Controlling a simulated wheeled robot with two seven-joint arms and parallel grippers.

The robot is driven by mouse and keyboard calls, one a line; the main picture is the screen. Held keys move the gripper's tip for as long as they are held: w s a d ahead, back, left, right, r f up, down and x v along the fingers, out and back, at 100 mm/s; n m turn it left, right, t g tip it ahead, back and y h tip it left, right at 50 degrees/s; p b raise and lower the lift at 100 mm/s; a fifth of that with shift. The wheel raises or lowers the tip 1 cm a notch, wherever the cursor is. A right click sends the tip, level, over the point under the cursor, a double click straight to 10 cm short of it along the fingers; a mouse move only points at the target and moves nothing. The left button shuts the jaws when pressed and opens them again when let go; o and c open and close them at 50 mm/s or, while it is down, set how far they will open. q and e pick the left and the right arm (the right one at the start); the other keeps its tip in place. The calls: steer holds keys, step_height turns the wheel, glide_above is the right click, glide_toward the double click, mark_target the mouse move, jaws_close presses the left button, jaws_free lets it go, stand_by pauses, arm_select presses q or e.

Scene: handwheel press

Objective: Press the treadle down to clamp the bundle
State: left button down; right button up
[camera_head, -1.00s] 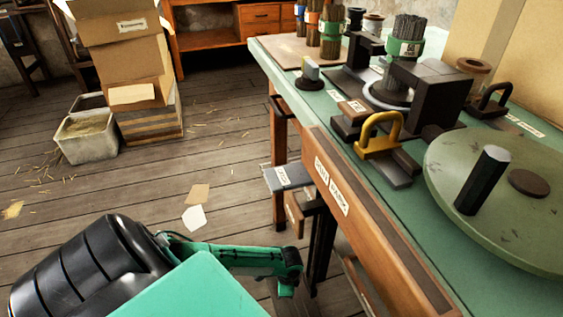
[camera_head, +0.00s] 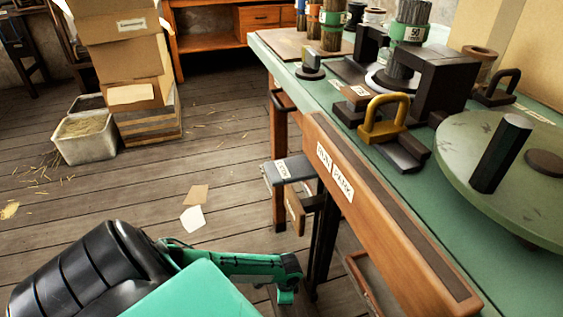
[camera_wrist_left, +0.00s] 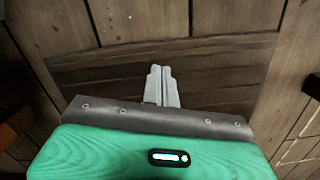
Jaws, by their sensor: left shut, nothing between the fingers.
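My left gripper (camera_head: 286,296) hangs low beside the workbench, at floor side, small in the head view. In the left wrist view its two grey fingers (camera_wrist_left: 161,75) are together and empty. Beyond them lies a dark wooden board (camera_wrist_left: 215,65) with grain across the floor planks. It may be the treadle; I cannot tell whether the fingertips touch it. In the head view no treadle is clearly visible. My right gripper is out of view.
The bench front carries a labelled wooden rail (camera_head: 385,215). A grey labelled block (camera_head: 287,170) juts out below it near the leg. A yellow handle (camera_head: 384,112) and a green handwheel (camera_head: 530,205) sit on top.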

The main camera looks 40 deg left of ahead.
arm_select(q)
step_height(320, 180, down, 4)
steer(key=shift+r+b, duration=0.15)
steer(key=shift+b, duration=0.65)
steer(key=shift+r, duration=0.2)
steer(key=shift+w+d+r+p, duration=0.3)
steer(key=shift+w+d+p, duration=0.2)
steer(key=shift+w+d, duration=0.05)
steer(key=shift+w+d+r+p, duration=0.25)
steer(key=shift+w+d+p, duration=0.2)
steer(key=shift+w+d, duration=0.1)
steer(key=shift+f, duration=0.1)
